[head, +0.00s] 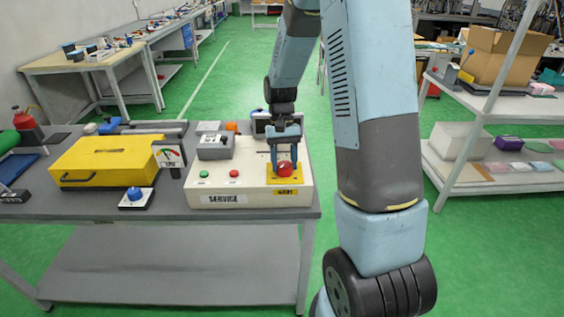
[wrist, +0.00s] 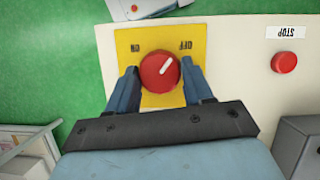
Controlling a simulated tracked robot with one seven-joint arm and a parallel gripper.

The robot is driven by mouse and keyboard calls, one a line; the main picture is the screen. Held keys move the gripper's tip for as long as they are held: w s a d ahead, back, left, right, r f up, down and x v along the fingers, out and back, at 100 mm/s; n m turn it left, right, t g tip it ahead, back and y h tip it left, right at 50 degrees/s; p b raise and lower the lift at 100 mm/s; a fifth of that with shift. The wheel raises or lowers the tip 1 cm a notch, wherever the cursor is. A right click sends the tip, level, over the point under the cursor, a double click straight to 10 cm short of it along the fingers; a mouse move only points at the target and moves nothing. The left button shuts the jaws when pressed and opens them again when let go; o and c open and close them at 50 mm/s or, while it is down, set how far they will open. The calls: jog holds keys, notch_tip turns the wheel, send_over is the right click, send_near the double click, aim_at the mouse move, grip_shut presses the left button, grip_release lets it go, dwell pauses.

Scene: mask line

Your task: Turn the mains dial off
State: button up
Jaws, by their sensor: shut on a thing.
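The mains dial is a round red knob (head: 285,170) on a yellow plate, at the right end of a cream service panel (head: 252,200). In the wrist view the dial (wrist: 158,72) has a white pointer mark slanting up and right, toward the upside-down OFF label (wrist: 185,46). The ON label (wrist: 133,49) is at the upper left of the yellow plate (wrist: 160,35). My gripper (head: 284,158) reaches down from above. In the wrist view its two blue fingers (wrist: 159,78) stand on the left and right sides of the dial, shut on it.
The panel also carries a green button (head: 204,174), a red button (head: 234,174) and a grey switch box (head: 215,147). A separate blue knob (head: 135,194), a gauge (head: 170,155) and a yellow case (head: 105,162) stand left on the grey bench (head: 60,208). A shelf stands at right.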

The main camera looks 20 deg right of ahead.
jog(key=shift+m, duration=0.5)
jog(key=shift+y, duration=0.3)
jog(key=o, duration=1)
jog(key=v, duration=1.3)
jog(key=shift+r, duration=0.35)
jog(key=shift+w+d, duration=0.1)
jog(key=shift+d, duration=0.05)
jog(key=s+r+n+t, duration=0.1)
jog(key=s+r+t, duration=0.2)
jog(key=s, duration=0.5)
jog(key=s+a+r+n+t+h, duration=0.1)
jog(key=s+r+t, duration=0.2)
jog(key=s+r, duration=0.2)
jog(key=s+a+r+n+t, duration=0.1)
jog(key=s+r+t, duration=0.3)
jog(key=s, duration=0.8)
jog(key=shift+a, duration=0.25)
